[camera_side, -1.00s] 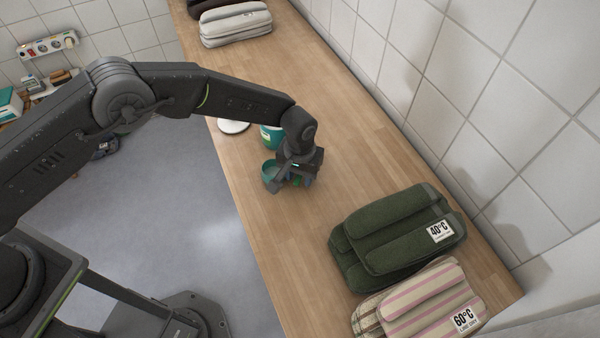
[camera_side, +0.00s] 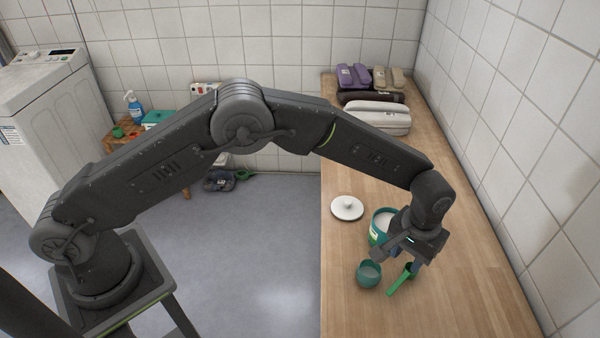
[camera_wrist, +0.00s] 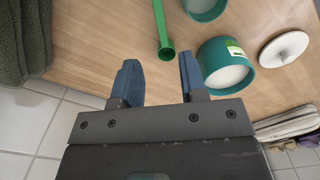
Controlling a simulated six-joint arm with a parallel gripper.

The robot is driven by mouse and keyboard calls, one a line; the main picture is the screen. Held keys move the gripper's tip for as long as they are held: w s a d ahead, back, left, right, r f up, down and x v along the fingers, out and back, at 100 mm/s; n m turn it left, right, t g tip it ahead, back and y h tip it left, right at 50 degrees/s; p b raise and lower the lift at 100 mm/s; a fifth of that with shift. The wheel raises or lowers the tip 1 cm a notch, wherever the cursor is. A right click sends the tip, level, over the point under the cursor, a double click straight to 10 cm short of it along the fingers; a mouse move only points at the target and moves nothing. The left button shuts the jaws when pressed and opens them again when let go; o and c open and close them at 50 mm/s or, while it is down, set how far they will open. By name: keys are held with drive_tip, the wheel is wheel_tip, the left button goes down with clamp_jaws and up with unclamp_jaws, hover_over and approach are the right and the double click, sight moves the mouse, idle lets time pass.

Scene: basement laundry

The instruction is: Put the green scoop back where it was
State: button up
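The green scoop (camera_side: 399,282) is by my gripper, beside the small teal cup (camera_side: 368,274). In the wrist view the scoop (camera_wrist: 160,25) reaches in from the top edge, its near end in line with the gap between my fingers; its far end is cut off. My gripper (camera_wrist: 160,72) is open, with clear space between its blue fingers. It also shows low over the counter in the side view (camera_side: 404,266). The teal tub (camera_wrist: 226,66) with white contents stands open; in the side view my wrist partly hides it (camera_side: 377,232). The cup also shows in the wrist view (camera_wrist: 205,8).
A white round lid (camera_side: 347,208) lies on the wooden counter (camera_side: 345,300), left of the tub. Folded towels (camera_side: 378,118) are stacked at the far end. A dark green towel (camera_wrist: 22,40) is at the left of the wrist view. The tiled wall (camera_side: 520,150) bounds the counter's right side.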

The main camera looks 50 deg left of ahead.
drive_tip(key=s+a+r+t, duration=0.1)
drive_tip(key=s+a+r, duration=0.2)
drive_tip(key=a+r, duration=0.65)
drive_tip(key=s+a+r+t, duration=0.1)
drive_tip(key=s+a+r, duration=0.2)
drive_tip(key=a+r, duration=0.65)
drive_tip(key=s+a+r+t, duration=0.1)
drive_tip(key=s+a, duration=0.3)
drive_tip(key=s, duration=0.6)
drive_tip(key=s+a+r+t, duration=0.2)
drive_tip(key=s+a+r, duration=0.2)
drive_tip(key=s, duration=0.6)
drive_tip(key=shift+s+a+t, duration=0.25)
drive_tip(key=shift+a+t, duration=0.05)
drive_tip(key=shift+a, duration=0.15)
